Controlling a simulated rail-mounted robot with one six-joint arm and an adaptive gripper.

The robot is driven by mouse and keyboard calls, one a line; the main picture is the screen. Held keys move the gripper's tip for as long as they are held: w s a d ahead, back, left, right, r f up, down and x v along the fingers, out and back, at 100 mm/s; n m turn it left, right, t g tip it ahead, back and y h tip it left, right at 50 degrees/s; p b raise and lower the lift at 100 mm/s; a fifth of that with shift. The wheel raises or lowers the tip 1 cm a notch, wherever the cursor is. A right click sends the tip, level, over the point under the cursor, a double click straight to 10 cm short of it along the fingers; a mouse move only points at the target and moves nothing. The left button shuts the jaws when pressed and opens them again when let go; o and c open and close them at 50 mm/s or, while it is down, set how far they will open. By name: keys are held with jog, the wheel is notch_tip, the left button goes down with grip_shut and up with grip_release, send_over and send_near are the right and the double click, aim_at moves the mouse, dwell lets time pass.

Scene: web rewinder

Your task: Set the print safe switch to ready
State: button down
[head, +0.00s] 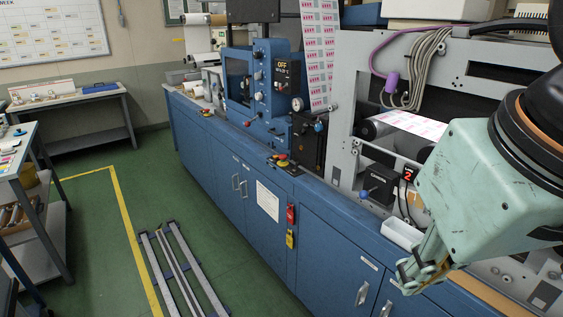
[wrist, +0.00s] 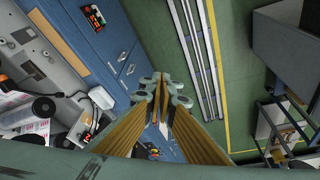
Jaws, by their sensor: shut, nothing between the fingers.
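No switch can be read for certain as the print safe switch. A dark panel with a yellow "OFF" label (head: 283,65) and small controls stands on the blue machine unit (head: 262,90) in the head view. A red and yellow push-button control (head: 282,161) sits on the ledge at the middle. My gripper (head: 404,277) is at the lower right, in front of the blue cabinets, apart from these controls. In the wrist view my gripper (wrist: 162,97) has its fingers together, empty, pointing down past the cabinet fronts towards the floor.
Blue cabinets (head: 245,195) run along the machine, with a red tag (head: 290,213) and a yellow tag (head: 290,240) on their front. A camera box (head: 378,184) and white tray (head: 402,234) are near my arm. Metal rails (head: 180,270) lie on the green floor.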

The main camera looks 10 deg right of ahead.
jog(key=w+d+n+t+p, duration=0.1)
jog(key=w+n+t+p, duration=0.5)
jog(key=w, duration=3.3)
jog(key=w+f+n+t+p, duration=0.1)
jog(key=w+f+n, duration=0.25)
jog(key=w, duration=0.65)
jog(key=w+f+n+t+p, duration=0.15)
jog(key=w+f, duration=0.25)
jog(key=w, duration=0.6)
jog(key=w+f+n+t+y+p, duration=0.1)
jog(key=w+f+n+t+p, duration=0.3)
jog(key=w+f, duration=0.6)
jog(key=s+f+n+t+p, duration=0.1)
jog(key=s+f+n+p, duration=0.1)
jog(key=f, duration=0.8)
jog(key=shift+s+n+y, duration=0.3)
jog(key=shift+s+n, duration=0.4)
jog(key=shift+n, duration=0.4)
jog(key=shift+w, duration=0.1)
